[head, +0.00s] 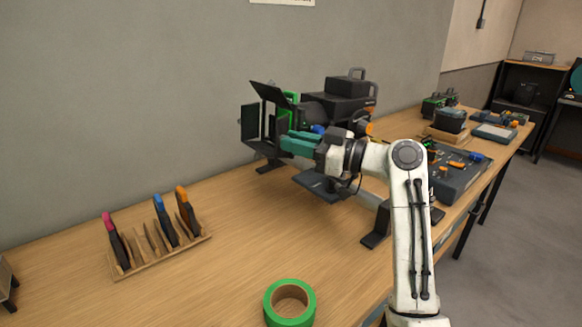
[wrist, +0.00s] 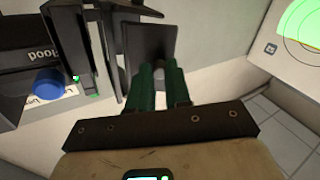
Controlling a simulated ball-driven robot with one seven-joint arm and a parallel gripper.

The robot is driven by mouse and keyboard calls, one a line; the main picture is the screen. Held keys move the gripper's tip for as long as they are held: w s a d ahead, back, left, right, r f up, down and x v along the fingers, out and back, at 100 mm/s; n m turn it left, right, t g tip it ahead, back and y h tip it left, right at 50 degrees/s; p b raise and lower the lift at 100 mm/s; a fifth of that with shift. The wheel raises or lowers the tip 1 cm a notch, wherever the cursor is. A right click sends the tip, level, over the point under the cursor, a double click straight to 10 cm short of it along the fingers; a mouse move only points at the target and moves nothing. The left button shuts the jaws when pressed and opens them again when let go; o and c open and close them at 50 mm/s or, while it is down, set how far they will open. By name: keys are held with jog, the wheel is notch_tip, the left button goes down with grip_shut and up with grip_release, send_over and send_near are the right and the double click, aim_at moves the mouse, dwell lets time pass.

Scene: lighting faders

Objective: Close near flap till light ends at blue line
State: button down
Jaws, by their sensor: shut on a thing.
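The black stage light (head: 335,105) stands on the bench with its flaps open at its left end: a raised top flap (head: 269,94) and a left flap (head: 249,122). My gripper (head: 286,143), with green fingers, is at the flaps' near side. In the wrist view my gripper (wrist: 157,66) is shut on a dark flap (wrist: 150,42), whose plate extends beyond the fingertips. The fingers hide part of it. A white panel (wrist: 268,48) at upper right carries a green lit patch (wrist: 301,22) and thin dark rings. I cannot make out a blue line.
A blue knob (wrist: 48,82) is on the light's body, left of my fingers. A wooden rack (head: 160,255) with coloured-handled tools and a green tape roll (head: 290,302) are on the bench. Cases and tools (head: 455,170) crowd the right; the bench's front left is mostly clear.

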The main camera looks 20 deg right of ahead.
jog(key=shift+w+d+f+n+g+y+b, duration=0.1)
jog(key=shift+d+n+g+y+b, duration=0.25)
jog(key=shift+n+g+y+b, duration=0.5)
jog(key=shift+w+d+n+g+y+b, duration=0.1)
jog(key=shift+d+n+g+y+b, duration=0.35)
jog(key=shift+g+b, duration=0.65)
jog(key=shift+d+f+n+g+y+b, duration=0.1)
jog(key=shift+d+n+g+y+b, duration=0.1)
jog(key=shift+n+g+y+b, duration=0.75)
jog(key=shift+r, duration=0.1)
jog(key=c, duration=1.1)
grip_release()
jog(key=shift+o, duration=0.2)
jog(key=shift+d, duration=0.1)
jog(key=r+b+v, duration=0.1)
jog(key=v, duration=0.9)
jog(key=shift+s+d+f, duration=0.15)
jog(key=shift+d+f, duration=0.15)
jog(key=shift+f, duration=0.2)
